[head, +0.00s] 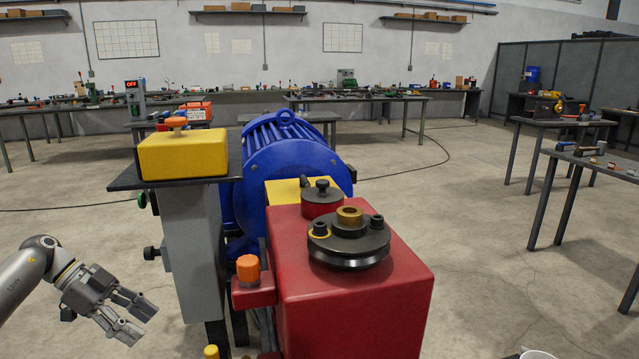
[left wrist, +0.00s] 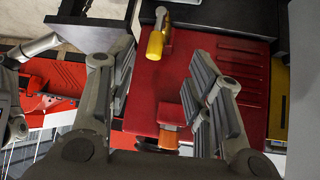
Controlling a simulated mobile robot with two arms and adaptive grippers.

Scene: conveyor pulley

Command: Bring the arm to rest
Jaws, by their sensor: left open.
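My left gripper (head: 138,320) is at the lower left in the head view, with its fingers apart and nothing between them. It is left of the grey post and apart from the red housing (head: 350,310). In the left wrist view its open fingers (left wrist: 163,85) frame a red surface (left wrist: 145,100) below, with a yellow-handled tool (left wrist: 156,45) and an orange knob (left wrist: 168,139). A black pulley (head: 348,245) with a brass bushing (head: 349,215) sits on top of the red housing. My right gripper is not in view.
A blue motor (head: 290,155) stands behind the housing. A yellow block (head: 183,155) with an orange knob rests on a dark plate (head: 125,180) atop the grey post (head: 192,255). An orange-capped knob (head: 248,268) juts from the housing's left side. Open floor (head: 70,225) lies at the left.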

